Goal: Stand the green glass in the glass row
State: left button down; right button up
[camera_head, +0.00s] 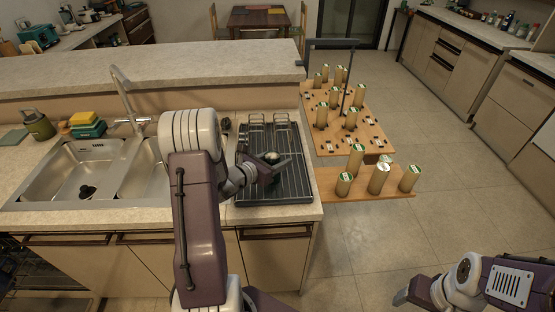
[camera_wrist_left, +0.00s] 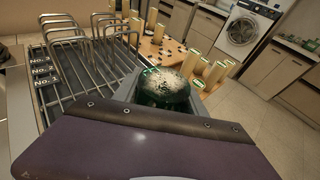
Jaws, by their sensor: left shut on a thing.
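The green glass (camera_head: 272,157) is between the fingers of my left gripper (camera_head: 262,169), over the black wire drying rack (camera_head: 290,188) on the counter. In the left wrist view the glass (camera_wrist_left: 165,88) is dark green with a pale round top, and the gripper (camera_wrist_left: 158,104) is shut on it. Its lower part is hidden, so I cannot tell whether it touches the rack. Wire loops (camera_wrist_left: 118,40) rise beside it. Labels reading No.1 to No.3 (camera_wrist_left: 42,70) mark the rack's left edge. My right gripper (camera_head: 402,297) is at the lower right, away from the counter; its jaws are unclear.
A sink with a tall faucet (camera_head: 124,95) lies left of the rack. A wooden board (camera_head: 375,135) with several green-topped cylinders stands to the right, beyond the counter edge, with a dark frame (camera_head: 333,44) over it. A raised ledge (camera_head: 200,68) runs behind. The floor at right is clear.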

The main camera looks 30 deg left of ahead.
pick_arm(q)
jog(key=shift+f, duration=0.1)
jog(key=c, duration=0.6)
grip_release()
jog(key=shift+c, duration=0.2)
